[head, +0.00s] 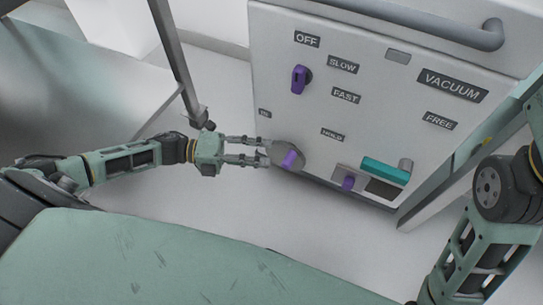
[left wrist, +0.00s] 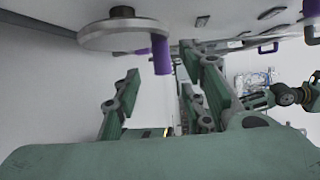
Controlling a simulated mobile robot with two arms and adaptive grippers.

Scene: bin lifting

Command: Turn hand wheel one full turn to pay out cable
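The hand wheel (head: 284,148) is a grey disc on the front of the white panel, with a purple handle (head: 290,159) standing out from it. In the left wrist view the wheel's disc (left wrist: 118,38) is at the top, with the purple handle (left wrist: 161,55) at its right rim. My left gripper (head: 264,150) is open, its fingers pointing at the wheel. In the left wrist view the handle shows between the spread fingertips (left wrist: 158,62); I cannot tell whether either finger touches it. My right gripper is not in view.
A metal post (head: 175,55) stands left of the panel. White floor lies below.

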